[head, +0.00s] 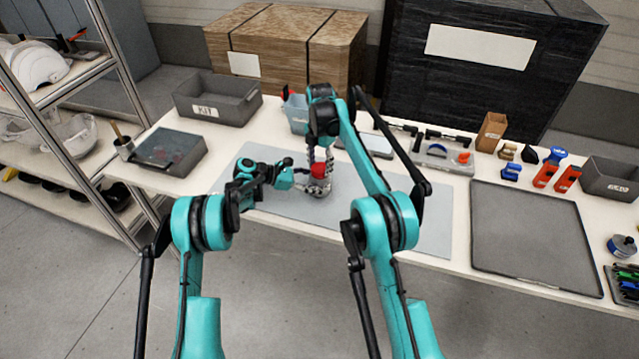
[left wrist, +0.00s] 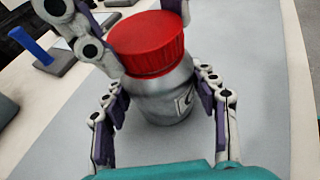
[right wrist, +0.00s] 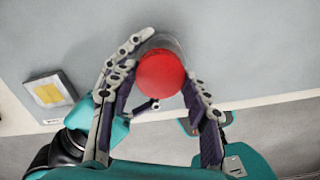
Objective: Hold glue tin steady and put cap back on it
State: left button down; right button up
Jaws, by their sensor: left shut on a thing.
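The silver glue tin (head: 318,189) stands upright on the grey mat, and shows large in the left wrist view (left wrist: 168,105). The red cap (left wrist: 150,45) sits on top of the tin; I cannot tell whether it is fully seated. My left gripper (left wrist: 165,86) is shut on the tin's body, one finger on each side. My right gripper (right wrist: 166,68) is above the tin, with its fingers either side of the cap (right wrist: 160,74). Whether they grip it is unclear. In the right wrist view the cap hides most of the tin.
A grey KIT bin (head: 217,101) and a blue container (head: 296,114) stand behind. A dark tray (head: 535,235) lies at right, with tools and small parts behind it. A shelf of helmet shells stands at left.

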jog(key=m, duration=1.6)
jog(key=shift+f, duration=0.1)
jog(key=m, duration=0.9)
jog(key=shift+m, duration=0.3)
jog(key=m, duration=0.4)
jog(key=shift+m, duration=0.4)
jog(key=m, duration=0.4)
jog(key=shift+m, duration=0.3)
jog(key=m, duration=0.4)
jog(key=shift+m, duration=0.3)
jog(key=o, duration=1.3)
jog(key=shift+o, duration=0.2)
jog(key=shift+r, duration=3.7)
